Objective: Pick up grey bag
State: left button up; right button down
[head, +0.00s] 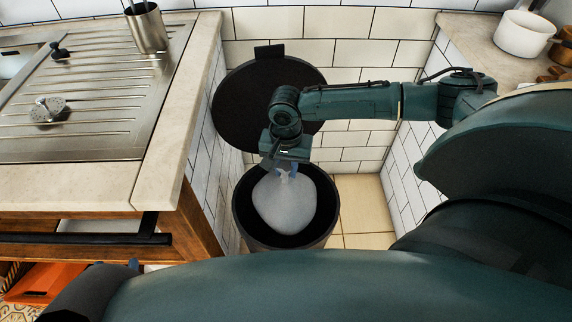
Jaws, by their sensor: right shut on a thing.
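The grey bag (285,207) is a pale, rounded, tied bag inside the dark round bin (238,212). Its knotted top points up towards my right gripper (284,171). My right gripper reaches down from above and is shut on the top of the grey bag. The lower part of the bag is inside the bin, and its underside is hidden. Only a small bluish tip of my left gripper (133,265) shows at the lower left, beside the wooden cabinet. Its jaws are mostly hidden, so I cannot tell their state.
The bin's round black lid (232,105) stands raised behind it against the tiled wall. A counter with a steel drainer (95,95) and utensil pot (146,27) is at left. A right counter holds a white pot (523,34). An orange crate (45,280) sits low at left.

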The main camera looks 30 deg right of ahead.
notch_tip(320, 180, up, 14)
jog(key=p, duration=1.2)
jog(key=shift+f+p, duration=0.2)
jog(key=shift+p, duration=0.15)
